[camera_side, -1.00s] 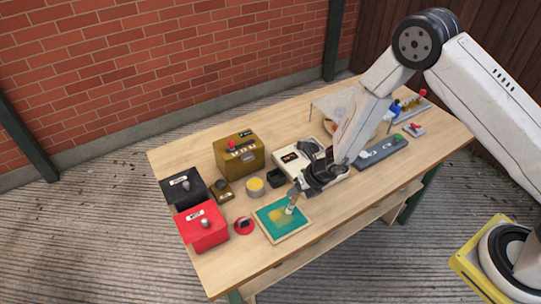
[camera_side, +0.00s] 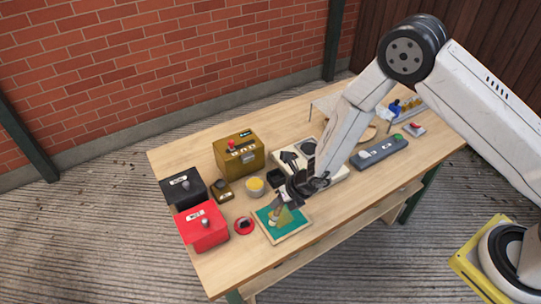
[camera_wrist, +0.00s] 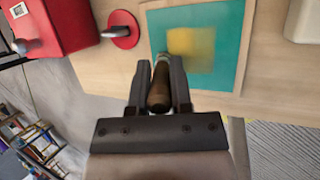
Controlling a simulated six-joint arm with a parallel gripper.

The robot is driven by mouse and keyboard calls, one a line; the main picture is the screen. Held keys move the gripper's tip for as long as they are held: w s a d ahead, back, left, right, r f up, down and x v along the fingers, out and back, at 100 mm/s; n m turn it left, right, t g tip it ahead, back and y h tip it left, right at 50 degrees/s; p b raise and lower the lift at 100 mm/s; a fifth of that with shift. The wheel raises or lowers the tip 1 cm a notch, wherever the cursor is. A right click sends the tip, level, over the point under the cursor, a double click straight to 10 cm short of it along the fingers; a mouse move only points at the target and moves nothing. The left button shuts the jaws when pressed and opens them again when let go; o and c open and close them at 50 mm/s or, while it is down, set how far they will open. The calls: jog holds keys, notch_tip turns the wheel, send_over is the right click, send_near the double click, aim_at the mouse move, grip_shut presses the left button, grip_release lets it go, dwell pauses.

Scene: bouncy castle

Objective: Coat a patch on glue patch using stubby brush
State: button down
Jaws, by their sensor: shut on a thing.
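The glue patch is a teal sheet (camera_side: 291,224) in a light wooden frame near the table's front edge. It also fills the upper middle of the wrist view (camera_wrist: 226,70), with a smeared yellow area (camera_wrist: 200,48) on it. My gripper (camera_side: 288,196) is above the patch. In the wrist view my gripper (camera_wrist: 160,72) is shut on the brown handle of the stubby brush (camera_wrist: 160,88). The brush (camera_side: 273,219) points down at the patch at a tilt. Its tip meets the yellow area in the wrist view; I cannot tell how firmly it touches.
A red box (camera_side: 202,226), a black box (camera_side: 183,188) and a red disc with a knob (camera_side: 244,225) stand left of the patch. A pot of yellow stuff (camera_side: 255,186) and a brown box (camera_side: 239,152) are behind it. A grey strip (camera_side: 379,152) lies right.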

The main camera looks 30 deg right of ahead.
jog(key=shift+r, duration=4.05)
jog(key=w+d+r, duration=0.1)
jog(key=d+r, duration=0.3)
jog(key=d, duration=0.3)
jog(key=shift+w+r, duration=0.15)
jog(key=shift+w, duration=0.15)
jog(key=shift+f, duration=2.5)
jog(key=shift+r, duration=0.3)
jog(key=shift+f, duration=0.1)
